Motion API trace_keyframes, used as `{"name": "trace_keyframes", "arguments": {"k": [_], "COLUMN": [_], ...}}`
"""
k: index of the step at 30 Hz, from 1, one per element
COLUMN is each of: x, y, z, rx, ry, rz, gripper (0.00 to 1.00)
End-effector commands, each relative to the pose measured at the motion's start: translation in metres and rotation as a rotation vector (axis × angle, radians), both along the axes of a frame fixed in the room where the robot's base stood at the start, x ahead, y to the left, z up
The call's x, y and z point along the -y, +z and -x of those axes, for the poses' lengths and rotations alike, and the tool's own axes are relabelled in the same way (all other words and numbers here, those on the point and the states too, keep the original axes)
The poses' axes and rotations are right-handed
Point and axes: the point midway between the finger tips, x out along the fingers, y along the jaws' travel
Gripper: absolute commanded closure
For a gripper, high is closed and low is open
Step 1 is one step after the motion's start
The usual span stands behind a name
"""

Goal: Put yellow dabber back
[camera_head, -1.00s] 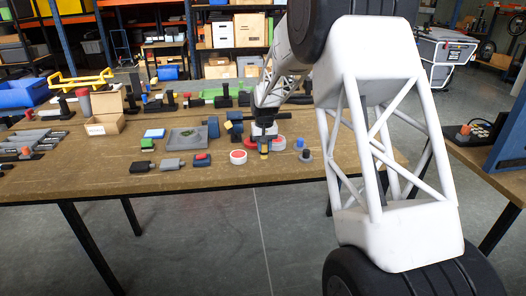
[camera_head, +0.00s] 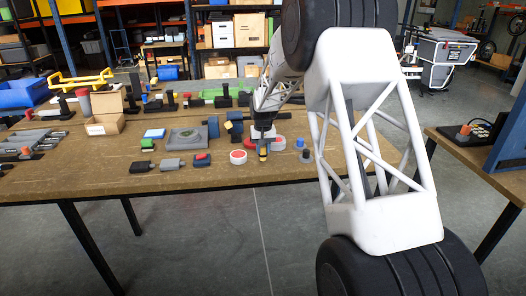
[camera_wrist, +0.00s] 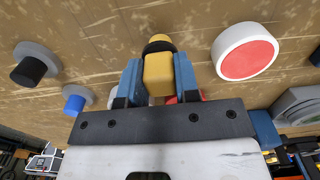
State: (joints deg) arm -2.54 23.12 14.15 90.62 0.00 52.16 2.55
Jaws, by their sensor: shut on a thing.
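The yellow dabber (camera_wrist: 158,72) is between the two blue fingers of my gripper (camera_wrist: 157,82) in the wrist view. It has a black collar and a rounded yellow end pointing away from the palm. In the head view the dabber (camera_head: 263,152) shows below my gripper (camera_head: 263,141), over the front part of the wooden table (camera_head: 200,180). I cannot tell whether its end touches the tabletop. My gripper is shut on it.
A white round pot with a red top (camera_head: 238,157) stands just left of the dabber. Another red-topped pot (camera_head: 279,143) is behind. A blue dabber (camera_head: 301,144) and a dark dabber (camera_head: 305,156) on grey bases stand right. A grey square tray (camera_head: 187,139) lies left.

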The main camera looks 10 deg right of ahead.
Motion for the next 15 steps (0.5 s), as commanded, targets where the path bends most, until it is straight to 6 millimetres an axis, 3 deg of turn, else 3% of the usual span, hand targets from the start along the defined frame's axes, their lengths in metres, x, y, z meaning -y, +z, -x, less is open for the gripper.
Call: {"name": "trace_keyframes", "arguments": {"k": [3, 15], "x": [0.0, 0.0], "y": [-0.0089, -0.0115], "z": [0.0001, 0.0001], "rx": [0.0, 0.0], "ry": [0.0, 0.0], "rz": [0.0, 0.0], "gripper": [0.89, 0.89]}}
